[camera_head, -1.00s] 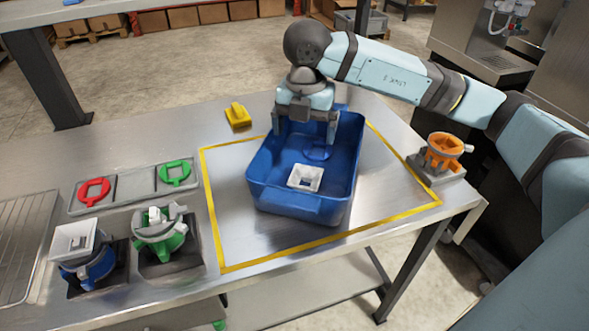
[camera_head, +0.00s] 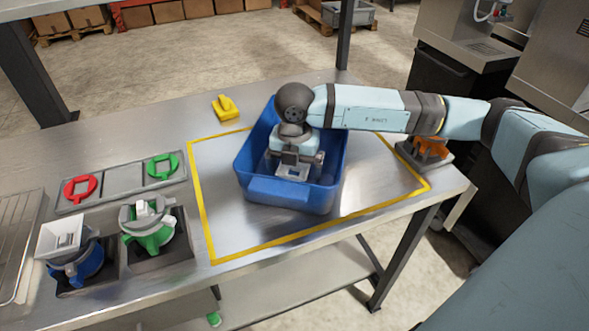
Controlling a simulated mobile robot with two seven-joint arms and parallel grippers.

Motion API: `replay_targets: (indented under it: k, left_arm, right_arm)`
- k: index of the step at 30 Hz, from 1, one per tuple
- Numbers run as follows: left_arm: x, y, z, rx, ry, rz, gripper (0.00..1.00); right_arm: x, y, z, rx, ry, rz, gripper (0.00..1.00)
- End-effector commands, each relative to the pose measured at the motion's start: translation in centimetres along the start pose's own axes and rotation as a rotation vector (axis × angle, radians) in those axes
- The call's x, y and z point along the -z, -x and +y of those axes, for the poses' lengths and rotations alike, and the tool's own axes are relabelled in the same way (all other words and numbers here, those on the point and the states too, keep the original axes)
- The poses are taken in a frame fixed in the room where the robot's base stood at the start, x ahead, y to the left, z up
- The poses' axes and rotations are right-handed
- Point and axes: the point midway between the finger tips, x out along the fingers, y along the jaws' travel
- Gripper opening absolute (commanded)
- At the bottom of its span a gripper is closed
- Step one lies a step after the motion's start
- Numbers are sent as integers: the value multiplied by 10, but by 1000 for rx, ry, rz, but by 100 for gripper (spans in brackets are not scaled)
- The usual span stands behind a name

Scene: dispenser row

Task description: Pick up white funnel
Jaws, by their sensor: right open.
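A white funnel (camera_head: 291,174) lies in the blue bin (camera_head: 293,197), with only its front part showing below my right gripper. My right gripper (camera_head: 294,166) is open and reaches down into the bin, directly over the funnel. The gripper hides much of the funnel, and I cannot tell whether the fingers touch it. Another white square funnel (camera_head: 62,236) sits tilted on the blue-ringed holder (camera_head: 85,264) at the left. My left gripper is not in view.
The bin stands inside a yellow taped outline (camera_head: 225,256) on the steel table. A yellow object (camera_head: 226,107) lies behind it. An orange dispenser part (camera_head: 430,150) is at the right, beneath my arm. A tray with red (camera_head: 80,188) and green (camera_head: 162,166) rings is at the left.

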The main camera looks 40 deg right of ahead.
Motion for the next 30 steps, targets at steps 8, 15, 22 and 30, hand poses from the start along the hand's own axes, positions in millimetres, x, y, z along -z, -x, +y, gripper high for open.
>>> replay_targets:
  k: [8, 15, 22, 30]
  left_arm:
    - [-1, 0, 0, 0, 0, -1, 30]
    - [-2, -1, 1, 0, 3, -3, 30]
    - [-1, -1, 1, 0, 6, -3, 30]
    - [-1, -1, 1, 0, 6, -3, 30]
  right_arm:
    - [0, -1, 0, -1, 0, -1, 91]
    - [0, -1, 0, -1, 0, -1, 42]
    - [0, -1, 0, -1, 0, -1, 41]
    - [0, -1, 0, -1, 0, -1, 41]
